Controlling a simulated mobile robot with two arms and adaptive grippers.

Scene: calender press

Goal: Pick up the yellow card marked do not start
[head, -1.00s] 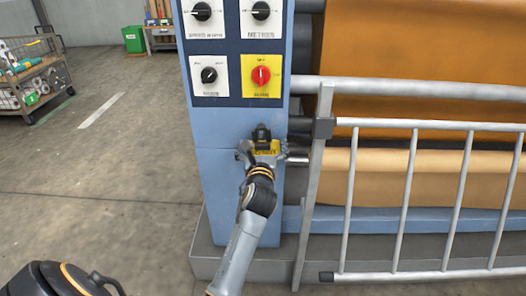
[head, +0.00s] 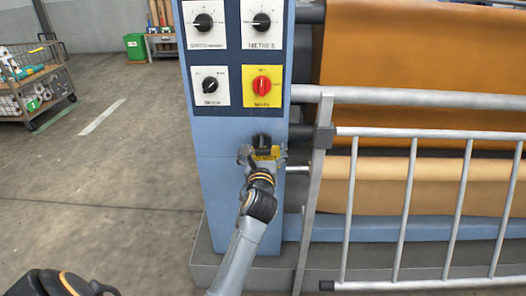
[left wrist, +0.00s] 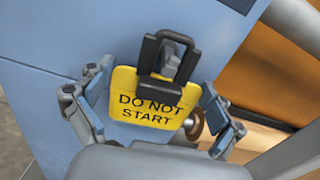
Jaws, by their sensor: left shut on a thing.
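The yellow card (head: 265,153) marked DO NOT START hangs on the blue front of the press, below the red main switch. In the left wrist view the card (left wrist: 147,109) faces me, slightly tilted, with a black shackle or clip (left wrist: 165,68) through its top on a grey hook-like part. My left gripper (head: 262,157) is at the card. The card's lower edge is close to the gripper's palm. My right gripper is not in view.
The control panel above carries several knobs, among them a red switch (head: 262,86) on a yellow plate. A grey guard rail (head: 408,205) stands right of the card, before the orange and tan rolls. A wire cart (head: 38,85) stands far left.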

